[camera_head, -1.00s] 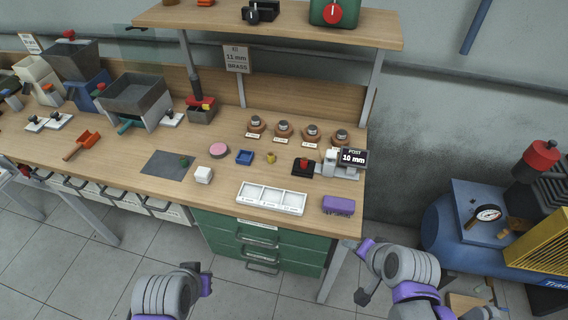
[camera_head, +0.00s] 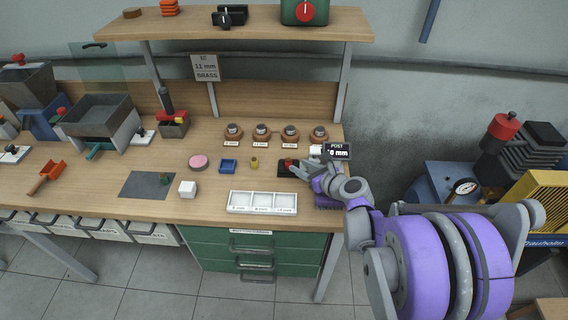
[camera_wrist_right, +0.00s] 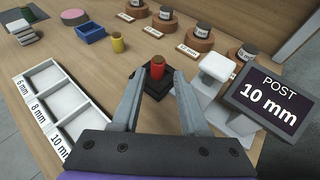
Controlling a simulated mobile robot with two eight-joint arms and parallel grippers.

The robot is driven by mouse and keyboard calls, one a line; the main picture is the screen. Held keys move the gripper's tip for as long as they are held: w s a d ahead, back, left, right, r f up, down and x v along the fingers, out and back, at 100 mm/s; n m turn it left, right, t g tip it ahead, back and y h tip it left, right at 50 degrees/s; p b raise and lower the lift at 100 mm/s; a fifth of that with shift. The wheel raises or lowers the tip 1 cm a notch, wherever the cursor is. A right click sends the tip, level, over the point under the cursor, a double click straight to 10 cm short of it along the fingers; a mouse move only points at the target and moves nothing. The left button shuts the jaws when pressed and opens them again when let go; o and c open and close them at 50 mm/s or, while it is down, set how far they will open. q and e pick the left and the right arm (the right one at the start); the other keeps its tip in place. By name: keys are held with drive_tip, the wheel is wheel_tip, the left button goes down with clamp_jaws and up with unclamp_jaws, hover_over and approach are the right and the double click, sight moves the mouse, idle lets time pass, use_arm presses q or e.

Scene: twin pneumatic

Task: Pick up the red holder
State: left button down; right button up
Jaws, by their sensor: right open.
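In the head view the red holder (camera_head: 288,161) stands at the right part of the workbench, just left of the display post. My right gripper (camera_wrist_right: 160,92) is open and empty, with its fingers pointing at the holder and spread to either side of its line. In the head view the right gripper (camera_head: 305,172) reaches in from the right, close to the black base. Contact cannot be made out. My left gripper is out of view.
A display reading 10 mm (camera_wrist_right: 268,97) and a white-topped stand (camera_wrist_right: 217,67) stand close right of the gripper. A white three-compartment tray (camera_head: 233,208) lies at the front. Several round wooden stands (camera_head: 262,138) line the back. A yellow cylinder (camera_head: 254,162) is left of the holder.

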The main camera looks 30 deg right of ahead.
sight(291, 162)
drive_tip(key=x, duration=0.7)
drive_tip(key=shift+a+f, duration=0.15)
clamp_jaws()
